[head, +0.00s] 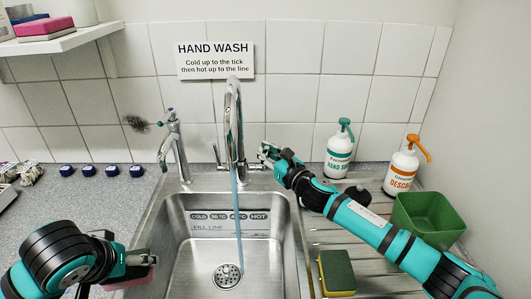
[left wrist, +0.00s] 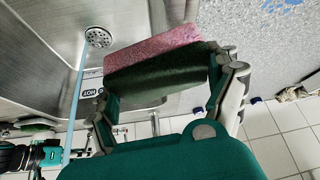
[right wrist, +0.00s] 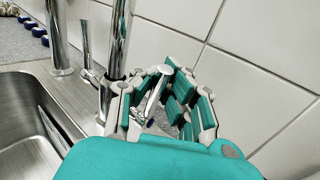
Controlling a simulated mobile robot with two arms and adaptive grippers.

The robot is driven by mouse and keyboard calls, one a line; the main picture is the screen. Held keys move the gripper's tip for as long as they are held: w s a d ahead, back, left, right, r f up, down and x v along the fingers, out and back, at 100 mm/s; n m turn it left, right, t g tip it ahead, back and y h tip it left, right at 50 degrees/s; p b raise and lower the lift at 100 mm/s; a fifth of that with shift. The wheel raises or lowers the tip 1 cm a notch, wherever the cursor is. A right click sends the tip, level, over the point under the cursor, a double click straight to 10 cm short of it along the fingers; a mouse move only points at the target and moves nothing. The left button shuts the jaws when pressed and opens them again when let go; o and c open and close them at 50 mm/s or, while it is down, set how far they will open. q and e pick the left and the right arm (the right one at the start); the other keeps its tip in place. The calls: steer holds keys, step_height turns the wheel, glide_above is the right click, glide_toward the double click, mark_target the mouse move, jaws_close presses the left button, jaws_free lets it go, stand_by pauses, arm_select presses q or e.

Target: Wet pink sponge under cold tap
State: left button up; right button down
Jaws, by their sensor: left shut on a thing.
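The pink sponge (left wrist: 150,47), with a dark green scouring side, is gripped at the sink's left edge; it partly shows in the head view (head: 137,281). My left gripper (head: 132,262) is shut on it, also in the left wrist view (left wrist: 165,90). The tall curved tap (head: 233,120) pours a thin blue stream (head: 239,215) into the steel sink (head: 190,260). The stream falls apart from the sponge. My right gripper (head: 268,153) is open, its fingers on either side of the tap's right-hand lever (right wrist: 156,97); contact is unclear.
A green-and-yellow sponge (head: 337,272), a green tub (head: 428,217) and two pump bottles, hand soap (head: 339,155) and descaler (head: 401,172), are right of the sink. Another pink sponge (head: 43,27) lies on the shelf.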

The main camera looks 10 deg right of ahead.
arm_select(q)
steer(key=shift+f, duration=0.1)
arm_select(e)
steer(key=shift+f, duration=0.15)
arm_select(q)
step_height(320, 180, down, 3)
steer(key=b, duration=0.3)
steer(key=shift+f, duration=0.15)
arm_select(e)
steer(key=shift+s+a+f+n+t, duration=0.1)
steer(key=shift+s+f+n+t, duration=0.2)
steer(key=shift+f, duration=0.1)
arm_select(q)
steer(key=shift+f+b, duration=0.5)
steer(key=shift+b, duration=0.25)
arm_select(e)
steer(key=shift+s+r, duration=0.1)
steer(key=shift+r, duration=0.15)
arm_select(q)
steer(key=shift+s+d+r, duration=0.1)
steer(key=shift+s+r, duration=0.05)
arm_select(e)
steer(key=c, duration=1.4)
jaws_free()
steer(key=shift+s+r+y, duration=0.2)
steer(key=shift+y, duration=0.1)
steer(key=shift+o, duration=0.2)
steer(key=shift+w, duration=0.1)
